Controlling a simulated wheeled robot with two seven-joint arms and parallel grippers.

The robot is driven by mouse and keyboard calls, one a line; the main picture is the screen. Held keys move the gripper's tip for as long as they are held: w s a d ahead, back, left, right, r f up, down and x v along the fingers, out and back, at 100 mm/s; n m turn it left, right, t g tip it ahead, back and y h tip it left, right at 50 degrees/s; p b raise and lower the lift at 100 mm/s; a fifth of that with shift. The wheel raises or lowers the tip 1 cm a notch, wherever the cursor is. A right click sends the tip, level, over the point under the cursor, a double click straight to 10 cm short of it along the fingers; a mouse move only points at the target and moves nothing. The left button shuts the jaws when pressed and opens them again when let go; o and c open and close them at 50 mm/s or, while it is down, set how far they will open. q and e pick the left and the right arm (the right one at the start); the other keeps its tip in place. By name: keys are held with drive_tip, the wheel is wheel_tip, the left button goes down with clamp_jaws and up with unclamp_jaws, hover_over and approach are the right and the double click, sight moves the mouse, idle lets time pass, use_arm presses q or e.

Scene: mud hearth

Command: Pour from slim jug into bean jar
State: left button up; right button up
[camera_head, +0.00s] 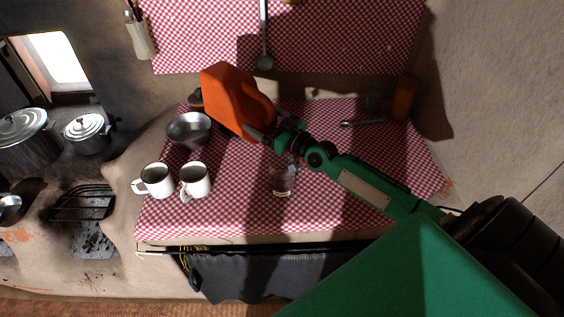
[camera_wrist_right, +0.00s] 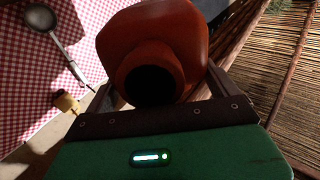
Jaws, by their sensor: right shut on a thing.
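An orange-red jug (camera_head: 228,98), which I take for the slim jug, is held tilted above the back left of the checked counter cloth. My right gripper (camera_head: 262,136) is shut on it. In the right wrist view the jug (camera_wrist_right: 180,30) sits between the fingers of the gripper (camera_wrist_right: 163,92), with a round dark opening facing the camera. A clear glass jar (camera_head: 282,182) stands on the cloth below my right forearm and may be the bean jar. A small brown pot (camera_head: 195,99) is partly hidden behind the jug. My left gripper is not in view.
A metal bowl (camera_head: 189,130) and two white mugs (camera_head: 155,181) (camera_head: 195,180) stand on the left of the checked cloth (camera_head: 235,215). An orange-brown cylinder (camera_head: 403,98) stands at the back right. A ladle (camera_head: 264,55) hangs on the wall. Lidded pots (camera_head: 87,131) are on the hearth at left.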

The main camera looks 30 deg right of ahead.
sight(267, 116)
drive_tip(key=shift+s+d+r+t+y+b, duration=0.15)
drive_tip(key=shift+r+t+b, duration=0.5)
drive_tip(key=shift+b, duration=0.65)
drive_tip(key=shift+s+a+r+t+y+b, duration=0.15)
drive_tip(key=shift+r+t+b, duration=0.3)
drive_tip(key=shift+r+b, duration=0.6)
idle(1.1)
drive_tip(key=shift+s+d+f+b, duration=0.1)
drive_tip(key=shift+b, duration=0.25)
idle(0.7)
